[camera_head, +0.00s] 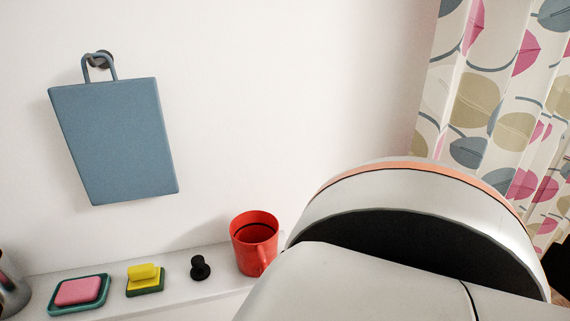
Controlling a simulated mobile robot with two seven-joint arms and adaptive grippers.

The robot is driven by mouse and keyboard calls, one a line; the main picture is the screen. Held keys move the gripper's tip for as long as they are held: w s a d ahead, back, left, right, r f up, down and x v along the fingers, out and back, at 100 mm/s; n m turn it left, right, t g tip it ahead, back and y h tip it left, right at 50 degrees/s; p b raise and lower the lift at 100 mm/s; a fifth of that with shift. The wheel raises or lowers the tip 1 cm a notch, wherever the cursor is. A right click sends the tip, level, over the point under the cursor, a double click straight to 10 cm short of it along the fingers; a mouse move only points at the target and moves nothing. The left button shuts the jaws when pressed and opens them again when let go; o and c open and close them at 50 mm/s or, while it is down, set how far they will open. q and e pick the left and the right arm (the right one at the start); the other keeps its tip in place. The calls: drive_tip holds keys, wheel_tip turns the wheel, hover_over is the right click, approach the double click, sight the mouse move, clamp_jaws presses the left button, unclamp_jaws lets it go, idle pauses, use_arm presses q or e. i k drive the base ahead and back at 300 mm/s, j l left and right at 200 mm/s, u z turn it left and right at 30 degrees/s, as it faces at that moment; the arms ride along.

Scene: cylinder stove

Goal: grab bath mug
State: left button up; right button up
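A red mug (254,246) stands upright on a narrow white ledge against the wall, low in the middle of the head view. Its handle is on the side facing me, toward the lower right. One of my arm links, large and white with an orange stripe, fills the lower right of the view close to the mug and covers the ledge to the right of it. Neither of my grippers shows.
The white ledge (215,291) also holds a pink block on a green tray (79,292), a yellow block on a green base (145,279), a small black knob (200,268) and a metal container (10,286). A blue board (117,140) hangs above. A patterned curtain (497,100) hangs at right.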

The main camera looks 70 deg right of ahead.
sight(254, 234)
drive_tip(key=z, duration=1.85)
